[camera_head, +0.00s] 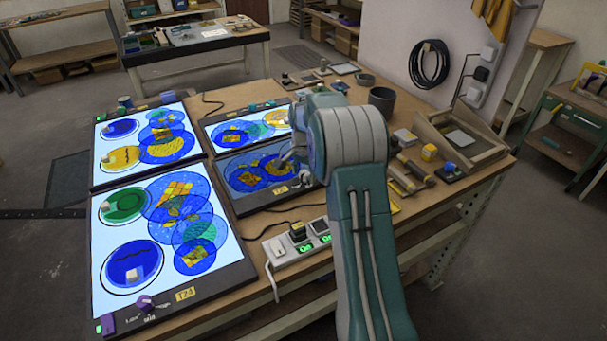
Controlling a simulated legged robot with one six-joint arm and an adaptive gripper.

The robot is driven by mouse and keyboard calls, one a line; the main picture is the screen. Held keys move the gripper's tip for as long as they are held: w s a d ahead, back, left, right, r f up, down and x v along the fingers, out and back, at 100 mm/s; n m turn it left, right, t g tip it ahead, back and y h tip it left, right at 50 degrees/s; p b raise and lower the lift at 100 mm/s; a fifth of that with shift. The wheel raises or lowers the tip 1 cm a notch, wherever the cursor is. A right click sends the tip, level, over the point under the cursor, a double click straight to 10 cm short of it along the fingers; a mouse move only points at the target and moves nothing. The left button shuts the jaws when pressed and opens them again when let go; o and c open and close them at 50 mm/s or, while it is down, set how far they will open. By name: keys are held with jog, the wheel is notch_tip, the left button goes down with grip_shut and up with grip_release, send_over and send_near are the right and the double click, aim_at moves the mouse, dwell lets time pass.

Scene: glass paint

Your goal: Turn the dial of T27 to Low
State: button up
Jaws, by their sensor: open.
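My gripper (288,158) is open, over the right side of a dark, unlit panel (232,192) with blue and yellow glass discs. My arm hides part of it and part of this panel. The panel's yellow tag (280,190) is too small to read, and no dial on it can be made out. The near left lit panel (108,292) has a purple dial (145,303) with small print around it, and a yellow tag (185,294) that seems to start with T2. I cannot tell which panel is T27.
Two other lit panels stand behind, one at the left (97,180) and one at centre (210,133). A white power strip (290,248) with green lights and cables lies in front of the dark panel. Pots, small blocks and a wooden tray (487,154) occupy the bench's right side.

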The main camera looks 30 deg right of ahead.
aim_at(303, 173)
notch_tip(303, 173, up, 12)
dwell(0.6)
jog(key=s+a+r+n+t, duration=0.1)
jog(key=s+a+r+n, duration=0.2)
jog(key=s+a+r, duration=0.3)
jog(key=s+a+r+n+t, duration=0.25)
jog(key=s+a+r, duration=0.25)
jog(key=s, duration=0.4)
jog(key=s+a+f+n+t, duration=0.1)
jog(key=s+a+f+n, duration=0.1)
jog(key=s, duration=0.7)
jog(key=s+a+f+n+t, duration=0.1)
jog(key=s+a+n, duration=0.3)
jog(key=s, duration=0.6)
jog(key=shift+s+f+n, duration=0.15)
jog(key=shift+f+n, duration=0.4)
jog(key=shift+n, duration=0.3)
